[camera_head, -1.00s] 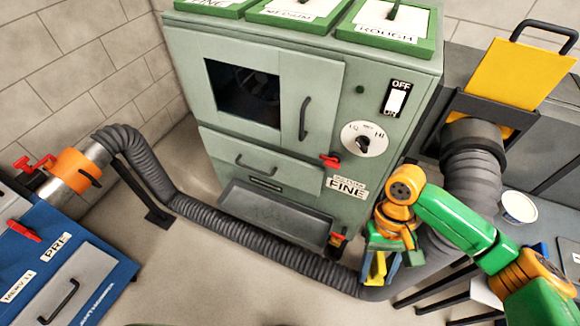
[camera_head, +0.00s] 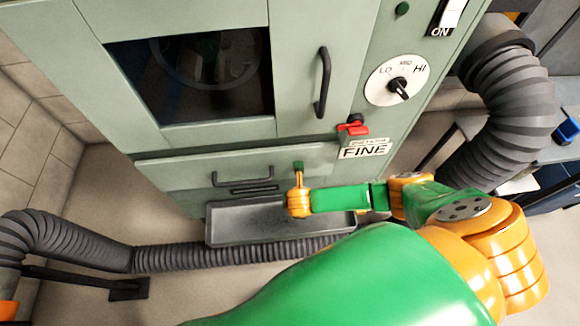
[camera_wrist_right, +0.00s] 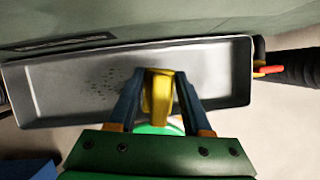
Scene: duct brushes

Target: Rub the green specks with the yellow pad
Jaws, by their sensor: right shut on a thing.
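A shallow grey tray (camera_wrist_right: 218,82) sits at the foot of the cabinet, and it also shows in the head view (camera_head: 235,222). A patch of small dark specks (camera_wrist_right: 100,78) lies on its floor, left of my right gripper in the wrist view; their colour is hard to tell. My right gripper (camera_wrist_right: 160,78) is shut on the yellow pad (camera_wrist_right: 158,98), which hangs over the tray's middle. I cannot tell whether the pad touches the tray floor. In the head view my right arm hides the fingers and pad. My left gripper is not in view.
The pale green cabinet (camera_head: 225,165) rises behind the tray, with a drawer handle (camera_head: 243,180) and a red latch (camera_head: 353,128). A ribbed grey hose (camera_head: 200,256) runs along the floor in front. A thicker hose (camera_head: 505,100) stands at the right.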

